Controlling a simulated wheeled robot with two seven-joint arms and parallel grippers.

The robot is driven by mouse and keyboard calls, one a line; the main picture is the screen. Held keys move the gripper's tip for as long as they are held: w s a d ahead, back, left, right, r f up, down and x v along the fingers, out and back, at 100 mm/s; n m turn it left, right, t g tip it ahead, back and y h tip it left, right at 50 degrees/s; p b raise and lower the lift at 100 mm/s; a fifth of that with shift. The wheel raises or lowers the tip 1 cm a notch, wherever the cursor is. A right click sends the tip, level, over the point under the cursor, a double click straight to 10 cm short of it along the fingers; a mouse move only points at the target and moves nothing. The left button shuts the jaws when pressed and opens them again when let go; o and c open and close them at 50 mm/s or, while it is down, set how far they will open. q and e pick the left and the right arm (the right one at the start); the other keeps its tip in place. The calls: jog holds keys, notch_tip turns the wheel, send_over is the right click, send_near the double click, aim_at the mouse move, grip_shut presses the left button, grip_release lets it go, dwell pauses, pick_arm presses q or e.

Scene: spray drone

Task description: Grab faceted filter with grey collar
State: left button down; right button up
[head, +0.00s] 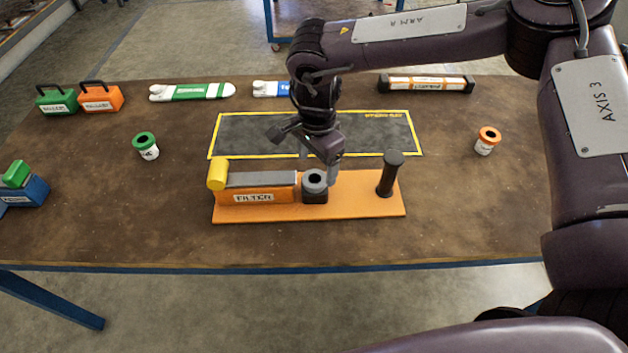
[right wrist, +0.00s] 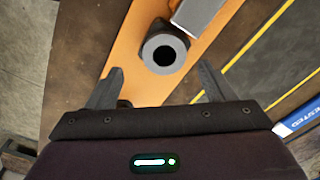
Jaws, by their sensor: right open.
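The filter with the grey collar (head: 314,181) stands in the orange fixture marked FILTER, just right of the orange block. In the right wrist view its round grey top with a dark hole (right wrist: 163,52) shows from above, ahead of and between the fingertips. My right gripper (head: 318,160) is above and close to the filter, pointing down. In the right wrist view the jaws (right wrist: 158,82) are open and empty, with a finger on each side. The filter's facets are too small to tell. My left gripper is not in view.
The orange base (head: 355,206) also bears a black knobbed post (head: 388,175) and a yellow cylinder (head: 217,175). A green-ringed cup (head: 146,146) and an orange-ringed cup (head: 487,141) stand apart. A yellow-edged dark mat (head: 380,135) lies behind; the table front is clear.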

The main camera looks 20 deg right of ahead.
aim_at(315, 178)
jog(key=f, duration=0.1)
jog(key=f+p, duration=0.1)
jog(key=shift+w+f, duration=0.2)
jog(key=shift+f, duration=0.2)
notch_tip(315, 178, down, 2)
jog(key=shift+w+f, duration=0.1)
jog(key=c, duration=1.1)
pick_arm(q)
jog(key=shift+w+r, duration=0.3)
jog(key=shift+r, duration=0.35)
